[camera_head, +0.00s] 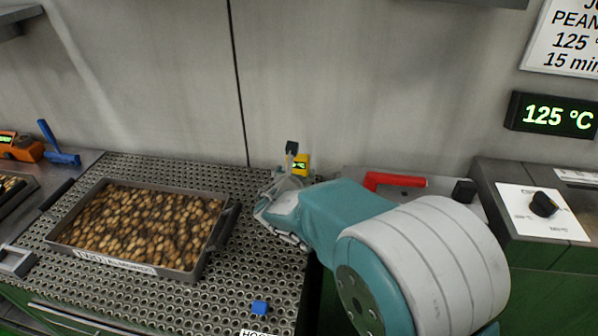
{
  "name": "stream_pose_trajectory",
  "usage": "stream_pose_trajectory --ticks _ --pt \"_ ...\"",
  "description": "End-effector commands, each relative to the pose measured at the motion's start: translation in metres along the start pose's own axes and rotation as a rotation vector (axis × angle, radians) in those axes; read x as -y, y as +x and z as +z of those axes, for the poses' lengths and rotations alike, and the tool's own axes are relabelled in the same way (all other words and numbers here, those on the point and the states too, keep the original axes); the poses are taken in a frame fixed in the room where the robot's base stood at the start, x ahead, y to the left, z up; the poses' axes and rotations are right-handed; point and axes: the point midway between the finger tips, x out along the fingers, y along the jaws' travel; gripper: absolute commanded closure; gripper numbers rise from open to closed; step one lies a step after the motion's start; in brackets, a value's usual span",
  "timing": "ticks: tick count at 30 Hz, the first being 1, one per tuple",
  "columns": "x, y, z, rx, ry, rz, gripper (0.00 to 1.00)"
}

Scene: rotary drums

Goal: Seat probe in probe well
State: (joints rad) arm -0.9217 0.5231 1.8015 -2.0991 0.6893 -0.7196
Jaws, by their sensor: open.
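My arm reaches in from the lower right, and its gripper (277,208) is open at the right back edge of the perforated table. Just behind the gripper stands a dark-capped upright piece (291,148), beside a small yellow piece with a dark marking (301,163). I cannot tell whether this is the probe, or whether the gripper's fingers touch it, because the gripper covers its lower part. I cannot make out a probe well for certain; my arm hides part of the right-hand equipment.
A tray of peanuts (106,263) sits on the perforated table (240,262). An orange device (20,148) and a blue tool (62,157) are at left. A red handle (395,180) and a knob panel (540,212) are at right.

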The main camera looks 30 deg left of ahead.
Motion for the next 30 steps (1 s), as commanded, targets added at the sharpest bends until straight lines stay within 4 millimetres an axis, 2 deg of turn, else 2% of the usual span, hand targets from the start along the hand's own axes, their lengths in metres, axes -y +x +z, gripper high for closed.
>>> stream_pose_trajectory --ticks 3,8,16,20,26,29,30 --pt "-0.002 0.017 -0.002 -0.001 -0.002 -0.002 0.00" --pt "-0.003 0.029 0.000 -0.001 0.000 -0.002 0.00" --pt "-0.002 0.065 0.008 -0.001 0.003 -0.002 0.00" --pt "-0.002 0.073 0.009 0.000 0.002 -0.002 0.00" --pt "-0.004 0.073 0.008 -0.001 0.001 -0.001 0.00" --pt "-0.004 0.073 0.008 -0.001 0.001 -0.002 0.40" --pt "-0.004 0.073 0.008 -0.001 0.001 -0.002 0.58"
